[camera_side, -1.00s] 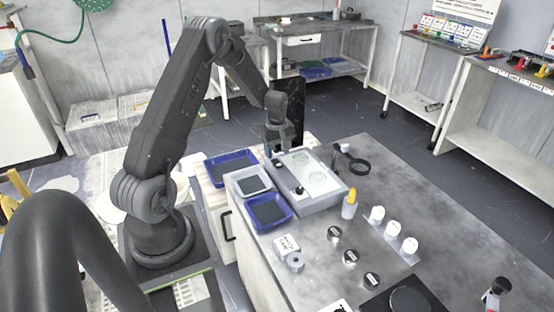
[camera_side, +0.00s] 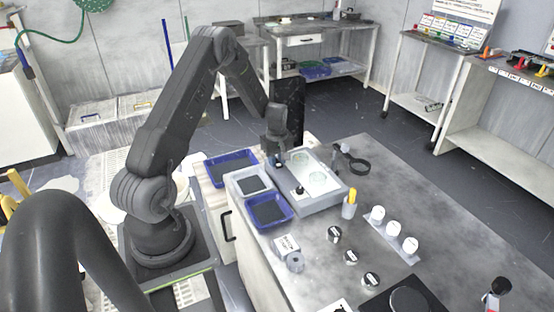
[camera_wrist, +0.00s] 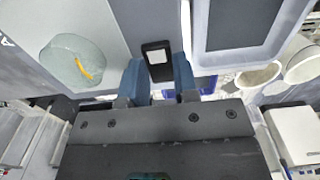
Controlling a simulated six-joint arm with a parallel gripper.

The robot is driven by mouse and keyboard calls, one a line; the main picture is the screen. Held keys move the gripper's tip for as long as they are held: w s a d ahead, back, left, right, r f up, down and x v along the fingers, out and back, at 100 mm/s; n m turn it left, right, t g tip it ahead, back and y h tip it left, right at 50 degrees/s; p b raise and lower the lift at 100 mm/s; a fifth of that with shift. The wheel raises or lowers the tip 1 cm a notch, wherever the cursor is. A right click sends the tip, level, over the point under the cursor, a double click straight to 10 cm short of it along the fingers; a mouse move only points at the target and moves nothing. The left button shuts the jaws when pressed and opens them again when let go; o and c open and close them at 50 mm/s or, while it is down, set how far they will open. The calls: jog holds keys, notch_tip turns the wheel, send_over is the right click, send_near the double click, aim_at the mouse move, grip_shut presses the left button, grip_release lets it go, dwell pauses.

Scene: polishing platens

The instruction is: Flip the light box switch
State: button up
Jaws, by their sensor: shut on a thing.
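The light box (camera_side: 325,207) is a grey box with a pale top at the far left part of the bench. Its pale top (camera_wrist: 115,18) fills the upper left of the wrist view. The switch (camera_wrist: 157,58) is a small black block with a white patch, at the edge of the box. My gripper (camera_wrist: 160,76) has its two blue fingers on either side of the switch, shut on it. In the side view my gripper (camera_side: 278,158) points down at the far left corner of the box and hides the switch.
Clear discs (camera_side: 317,181) lie on the light box. Blue trays (camera_side: 286,222) stand close on its left. A yellow-capped bottle (camera_side: 349,208), a magnifier (camera_side: 357,166) and white-capped jars (camera_side: 377,215) stand to the right.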

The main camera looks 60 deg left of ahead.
jog(key=shift+c, duration=1.3)
jog(key=shift+a+h, duration=0.3)
jog(key=shift+h, duration=0.9)
jog(key=o, duration=0.9)
